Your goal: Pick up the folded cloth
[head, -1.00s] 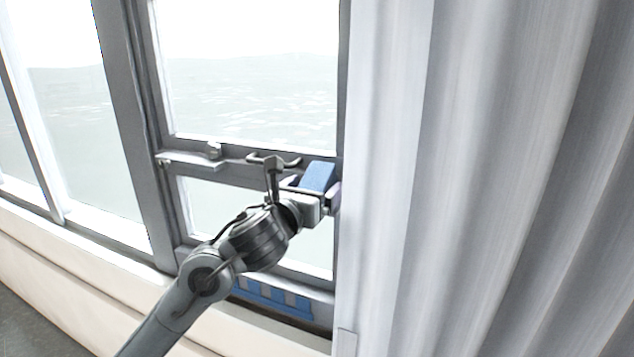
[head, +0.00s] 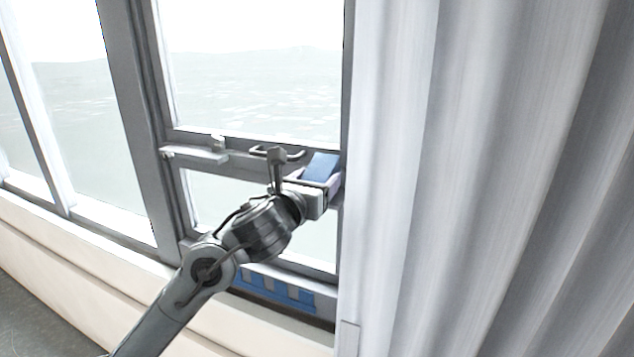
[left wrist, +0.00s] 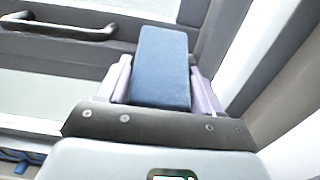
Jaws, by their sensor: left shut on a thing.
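The folded cloth (head: 321,167) is a blue block-like bundle in front of the window frame, beside the curtain. It also shows in the left wrist view (left wrist: 161,68), upright between the two pale purple fingers. My left gripper (head: 319,178) is shut on the cloth, with a finger on each side of it. In the left wrist view the left gripper (left wrist: 160,88) hides the cloth's lower end. My right gripper is in neither view.
A grey window handle (head: 277,153) is just left of the cloth. A pale curtain (head: 480,180) hangs close on the right. A blue and white striped thing (head: 275,290) lies low by the sill. A small ledge (head: 195,153) juts from the window's crossbar.

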